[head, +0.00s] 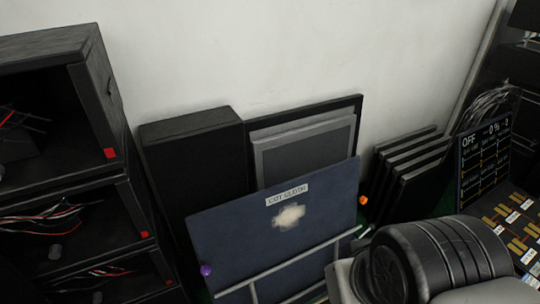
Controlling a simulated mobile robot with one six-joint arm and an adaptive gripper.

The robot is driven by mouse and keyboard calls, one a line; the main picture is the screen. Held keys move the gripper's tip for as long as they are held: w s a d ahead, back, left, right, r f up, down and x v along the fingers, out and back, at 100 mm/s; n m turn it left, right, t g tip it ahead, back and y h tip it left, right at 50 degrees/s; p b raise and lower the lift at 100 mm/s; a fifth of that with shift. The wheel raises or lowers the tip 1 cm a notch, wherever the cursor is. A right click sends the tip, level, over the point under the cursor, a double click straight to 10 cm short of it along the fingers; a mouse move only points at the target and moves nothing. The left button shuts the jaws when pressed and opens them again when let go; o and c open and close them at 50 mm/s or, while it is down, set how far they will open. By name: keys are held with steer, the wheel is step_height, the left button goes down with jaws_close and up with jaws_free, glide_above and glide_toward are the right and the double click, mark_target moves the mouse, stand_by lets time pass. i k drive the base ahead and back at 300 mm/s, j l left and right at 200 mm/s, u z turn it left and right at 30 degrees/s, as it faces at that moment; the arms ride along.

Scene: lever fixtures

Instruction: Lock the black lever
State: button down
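I cannot make out a black lever in the head view. My gripper does not show either. A black ribbed cylinder with grey parts, which looks like part of my arm, fills the lower right and hides what is behind it. A dark blue board (259,238) with a white label and a pale patch leans in the lower middle, with a grey rail across its front.
Black shelving (78,222) with loose wires stands at the left. A black box (200,165) and a framed panel (306,149) lean on the white wall. Several dark panels (408,170) and an "OFF" board (484,165) are at the right.

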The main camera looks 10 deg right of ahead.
mark_target(371, 226)
steer(key=l+z, duration=0.2)
steer(key=z, duration=0.2)
steer(key=l+z, duration=0.15)
steer(key=z, duration=0.3)
